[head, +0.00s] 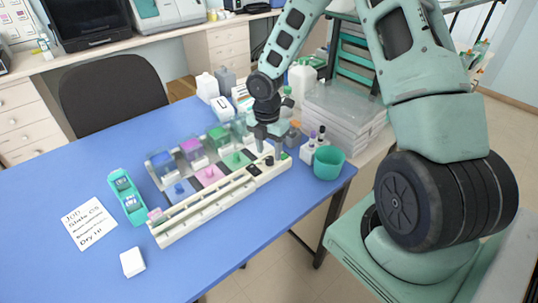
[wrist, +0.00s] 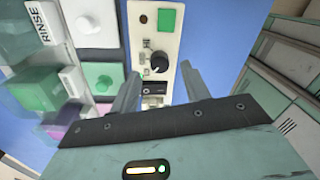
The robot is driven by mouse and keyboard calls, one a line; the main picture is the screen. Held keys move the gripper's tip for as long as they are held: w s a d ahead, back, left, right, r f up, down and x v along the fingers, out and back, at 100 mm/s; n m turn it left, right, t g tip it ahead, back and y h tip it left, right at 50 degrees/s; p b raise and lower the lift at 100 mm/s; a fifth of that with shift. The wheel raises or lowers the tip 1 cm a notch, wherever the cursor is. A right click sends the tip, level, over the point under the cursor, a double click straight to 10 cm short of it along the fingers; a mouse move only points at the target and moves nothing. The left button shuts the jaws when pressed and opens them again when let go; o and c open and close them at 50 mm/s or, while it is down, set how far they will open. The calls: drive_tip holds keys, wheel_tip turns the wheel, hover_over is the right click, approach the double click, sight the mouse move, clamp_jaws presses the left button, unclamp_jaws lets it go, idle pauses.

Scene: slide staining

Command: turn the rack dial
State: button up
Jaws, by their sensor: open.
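The rack (head: 205,207) is a long white unit on the blue table, with a row of coloured jars behind it. Its dial, a round black knob with a pale pointer line, shows in the wrist view (wrist: 159,66) on the white end panel, and small in the head view (head: 269,161). My gripper (wrist: 158,72) is open and empty. In the wrist view its two grey fingers lie to either side of the dial, apart from it. In the head view my gripper (head: 264,142) hangs over the right end of the rack. Fingertip height relative to the knob is unclear.
A green square (wrist: 168,20) and a black switch (wrist: 154,88) flank the dial on the panel. Jars with green and purple contents and a RINSE label (wrist: 47,22) stand to the left. A teal cup (head: 328,162) and small bottles (head: 313,145) stand right of the rack.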

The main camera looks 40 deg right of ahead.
sight(270, 161)
drive_tip(key=shift+f, duration=1.4)
drive_tip(key=shift+c, duration=0.3)
drive_tip(key=c, duration=0.9)
